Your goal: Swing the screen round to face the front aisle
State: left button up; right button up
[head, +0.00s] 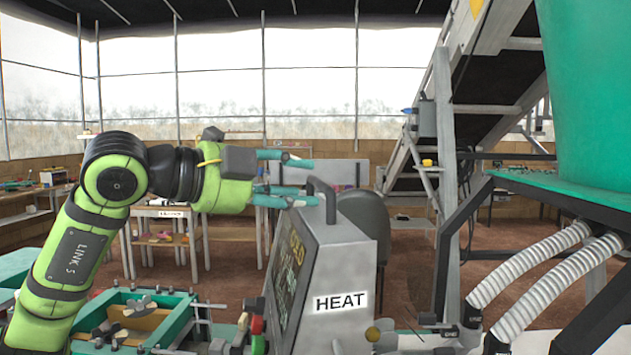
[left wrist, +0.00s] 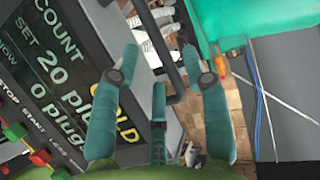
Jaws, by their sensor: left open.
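The screen is a grey sloped housing (head: 338,265) with a HEAT label on its side. Its dark face (head: 288,270) is turned to the left and seen at a steep slant. In the left wrist view the face (left wrist: 55,75) reads COUNT, SET 20, 0 and COLD. A dark bar handle (head: 329,192) rises from its top; it also shows in the left wrist view (left wrist: 165,55). My left gripper (head: 306,182) is open at the handle, its teal fingers to either side of the bar in the wrist view (left wrist: 158,62). I cannot tell whether they touch it. My right gripper is not in view.
Red and green knobs (left wrist: 35,145) sit below the screen face. A teal tray (head: 180,325) with small parts lies at the lower left. White ribbed hoses (head: 545,275) and a large green hopper (head: 590,90) stand at the right. A dark chair (head: 362,220) is behind the screen.

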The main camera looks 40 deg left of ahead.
aim_at(316, 187)
pick_arm(q)
jog(key=p+x, duration=0.1)
jog(key=x, duration=0.3)
jog(key=shift+w+a, duration=0.1)
jog(key=shift+a, duration=0.05)
jog(key=shift+w+f, duration=0.15)
jog(key=shift+w, duration=0.2)
grip_shut()
jog(key=shift+h, duration=0.3)
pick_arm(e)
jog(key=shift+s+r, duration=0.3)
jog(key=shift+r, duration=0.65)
